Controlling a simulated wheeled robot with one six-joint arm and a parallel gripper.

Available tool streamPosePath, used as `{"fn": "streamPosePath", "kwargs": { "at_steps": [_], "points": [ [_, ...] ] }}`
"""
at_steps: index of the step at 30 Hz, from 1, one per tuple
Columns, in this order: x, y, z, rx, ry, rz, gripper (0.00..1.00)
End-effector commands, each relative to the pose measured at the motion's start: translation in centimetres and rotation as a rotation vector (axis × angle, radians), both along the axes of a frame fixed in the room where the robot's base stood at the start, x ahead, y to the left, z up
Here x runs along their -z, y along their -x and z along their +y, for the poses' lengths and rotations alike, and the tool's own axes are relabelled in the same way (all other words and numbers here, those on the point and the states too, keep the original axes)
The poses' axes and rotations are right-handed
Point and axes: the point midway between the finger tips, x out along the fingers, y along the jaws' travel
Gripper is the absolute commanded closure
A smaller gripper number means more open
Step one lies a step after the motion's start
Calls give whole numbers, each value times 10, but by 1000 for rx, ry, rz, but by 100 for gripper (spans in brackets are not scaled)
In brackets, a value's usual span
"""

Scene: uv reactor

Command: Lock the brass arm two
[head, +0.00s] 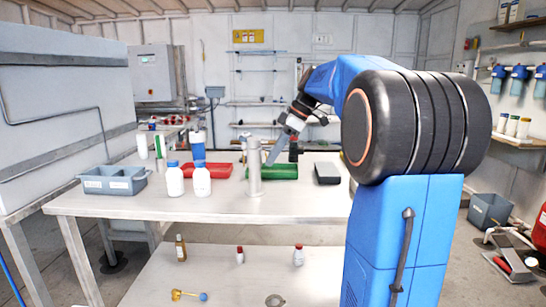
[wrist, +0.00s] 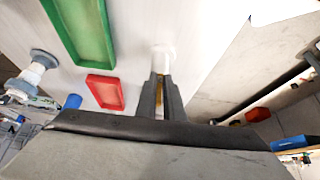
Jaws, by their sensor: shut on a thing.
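My gripper (wrist: 160,78) is shut on a thin brass-coloured piece (wrist: 159,91) that shows as a narrow strip between its two grey fingers in the wrist view. I take it for brass arm two, but no label shows. A pale round fitting (wrist: 163,55) lies just past the fingertips. In the head view my gripper (head: 271,158) points down and left over the table, close to an upright steel cylinder (head: 253,170). The brass piece cannot be made out there, and its lock position cannot be told.
A green tray (head: 283,172) and a red tray (head: 212,170) lie on the white table (head: 300,203). Two white bottles (head: 175,182) and a grey-blue divided bin (head: 112,183) stand at left. The table's front middle is clear.

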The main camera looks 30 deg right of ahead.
Motion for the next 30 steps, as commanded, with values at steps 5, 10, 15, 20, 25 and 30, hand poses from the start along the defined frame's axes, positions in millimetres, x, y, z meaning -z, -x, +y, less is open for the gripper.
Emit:
{"fn": "streamPosePath", "kwargs": {
  "at_steps": [5,10,15,20,25,30],
  "points": [
    [0,0,0,0,0,0,73],
    [0,0,0,0,0,0,73],
    [-5,1,-3,1,0,0,73],
    [-24,7,-12,1,1,-2,73],
    [-53,16,-27,3,2,-2,73],
    [-82,25,-41,3,2,-2,73]
  ]
}}
